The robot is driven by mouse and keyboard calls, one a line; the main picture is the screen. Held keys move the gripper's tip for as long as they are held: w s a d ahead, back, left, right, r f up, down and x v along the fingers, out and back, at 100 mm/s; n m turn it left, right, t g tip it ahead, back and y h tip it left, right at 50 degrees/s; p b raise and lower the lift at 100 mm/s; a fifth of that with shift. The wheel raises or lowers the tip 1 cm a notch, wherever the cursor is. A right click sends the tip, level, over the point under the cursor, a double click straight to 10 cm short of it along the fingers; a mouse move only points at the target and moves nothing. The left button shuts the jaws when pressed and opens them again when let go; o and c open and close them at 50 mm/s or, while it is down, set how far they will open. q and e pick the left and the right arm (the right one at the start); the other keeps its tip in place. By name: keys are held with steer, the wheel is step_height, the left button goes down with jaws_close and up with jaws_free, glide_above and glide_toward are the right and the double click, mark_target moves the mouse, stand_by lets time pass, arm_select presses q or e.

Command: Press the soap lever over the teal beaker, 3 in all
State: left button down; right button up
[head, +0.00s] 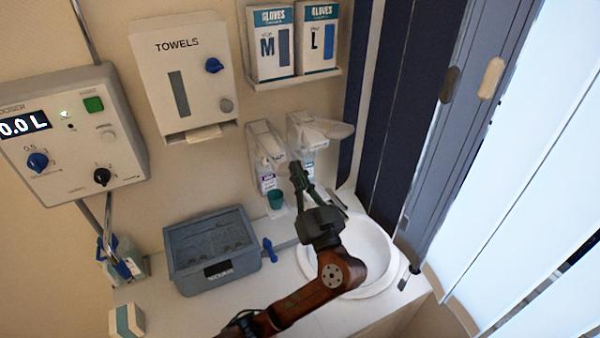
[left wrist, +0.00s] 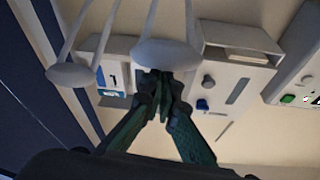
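The teal beaker (head: 276,199) stands on the ledge under the left soap dispenser (head: 262,150), which holds a bottle with a purple label. My left gripper (head: 296,168) is in front of the dispensers, above the beaker and to its right. In the left wrist view, the fingertips (left wrist: 160,80) are together and empty, close to the underside of the nearer pale lever (left wrist: 166,54). I cannot tell whether they touch it. The second dispenser's lever (head: 328,127) is to the right; it also shows in the left wrist view (left wrist: 71,74). My right gripper is not in view.
A white basin (head: 382,262) lies below my left arm. A grey bin (head: 212,255) and a blue item (head: 269,250) are on the counter to the left. The towel dispenser (head: 185,80), glove boxes (head: 296,42) and a doser panel (head: 75,135) are on the wall.

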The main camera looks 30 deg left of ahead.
arm_select(q)
steer(key=shift+w+a+f, duration=0.1)
steer(key=shift+f, duration=0.4)
step_height(320, 180, up, 5)
steer(key=p, duration=0.2)
steer(key=b+v, duration=0.3)
steer(key=v, duration=0.7)
steer(key=shift+w+d, duration=0.2)
steer(key=shift+d, duration=0.15)
steer(key=shift+r, duration=0.15)
